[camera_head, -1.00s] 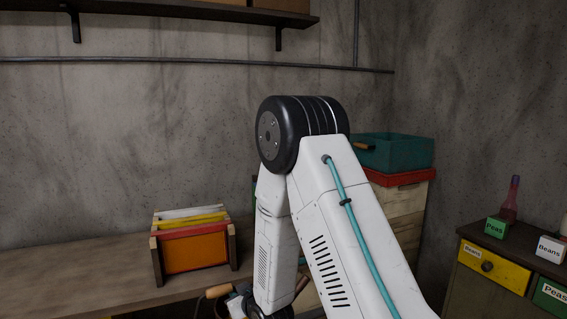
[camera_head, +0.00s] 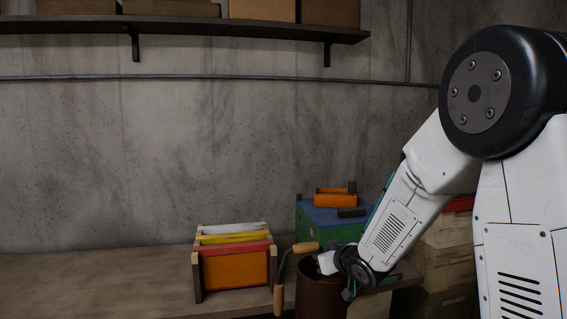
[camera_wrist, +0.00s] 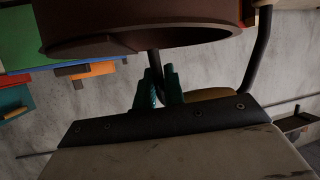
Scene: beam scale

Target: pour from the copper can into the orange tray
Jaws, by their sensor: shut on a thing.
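The copper can (camera_head: 320,294) is a dark brown cylinder at the lower middle of the head view, with a bent rod and wooden grips on its left. Its lower part is cut off by the frame edge. In the wrist view the can's curved wall (camera_wrist: 140,30) fills the top. My gripper (camera_wrist: 161,86) has teal fingers shut on a dark bar at the can, apparently its handle. The can looks roughly upright in the head view; its contents are hidden. The orange tray (camera_head: 333,199) sits on a blue-topped green box, behind and slightly right of the can. It also appears orange in the wrist view (camera_wrist: 98,69).
The blue-topped box (camera_head: 325,216) also carries a dark block (camera_head: 351,212) beside the tray. A wooden rack with coloured frames (camera_head: 236,268) stands left of the can on the bench (camera_head: 100,287). Pale stacked boxes (camera_head: 447,262) are behind my arm. A shelf (camera_head: 180,25) hangs above.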

